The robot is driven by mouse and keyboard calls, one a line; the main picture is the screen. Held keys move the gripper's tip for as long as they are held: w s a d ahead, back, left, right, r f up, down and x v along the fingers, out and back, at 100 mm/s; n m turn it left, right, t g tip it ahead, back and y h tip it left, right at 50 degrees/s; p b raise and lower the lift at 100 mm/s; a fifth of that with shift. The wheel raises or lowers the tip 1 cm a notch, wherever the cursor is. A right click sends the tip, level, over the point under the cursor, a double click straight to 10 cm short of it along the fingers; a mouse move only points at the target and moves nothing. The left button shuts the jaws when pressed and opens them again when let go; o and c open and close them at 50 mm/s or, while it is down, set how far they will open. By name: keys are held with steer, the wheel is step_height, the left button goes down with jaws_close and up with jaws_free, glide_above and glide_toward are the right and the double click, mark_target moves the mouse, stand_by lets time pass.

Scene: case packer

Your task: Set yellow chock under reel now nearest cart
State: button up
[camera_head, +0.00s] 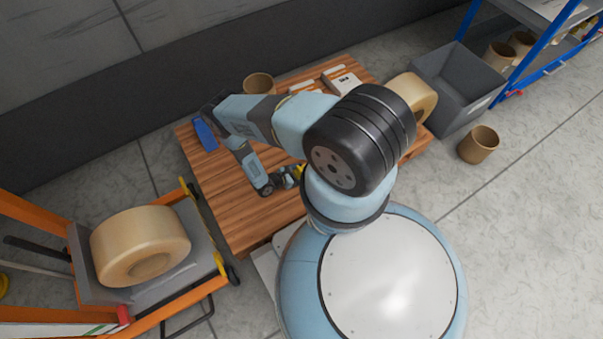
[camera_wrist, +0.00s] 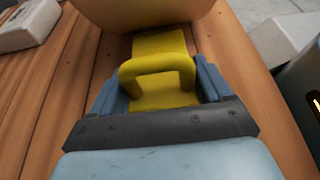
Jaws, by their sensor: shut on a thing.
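My gripper (camera_head: 287,180) is low over the wooden table, mostly hidden behind my arm in the head view. In the wrist view my gripper (camera_wrist: 158,86) is shut on the yellow chock (camera_wrist: 160,45), a wedge with a looped handle, with one blue finger on each side. A bit of the yellow chock (camera_head: 299,171) shows in the head view. The chock's far end is at the lower edge of a tan reel (camera_wrist: 145,12); I cannot tell whether they touch. In the head view a reel (camera_head: 414,97) stands at the table's right side. Another reel (camera_head: 140,245) lies on the cart at left.
The orange-framed cart (camera_head: 189,285) stands left of the table (camera_head: 225,205). A blue block (camera_head: 204,133) lies at the table's left edge. A brown core (camera_head: 258,84) and white boxes (camera_head: 346,82) are at the back. A grey bin (camera_head: 445,95) stands right; a cup-like core (camera_head: 478,146) is on the floor.

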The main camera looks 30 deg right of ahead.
steer(key=shift+s+d, duration=0.1)
steer(key=o, duration=1.5)
steer(key=shift+f, duration=0.1)
steer(key=shift+a, duration=0.35)
steer(key=v, duration=1.3)
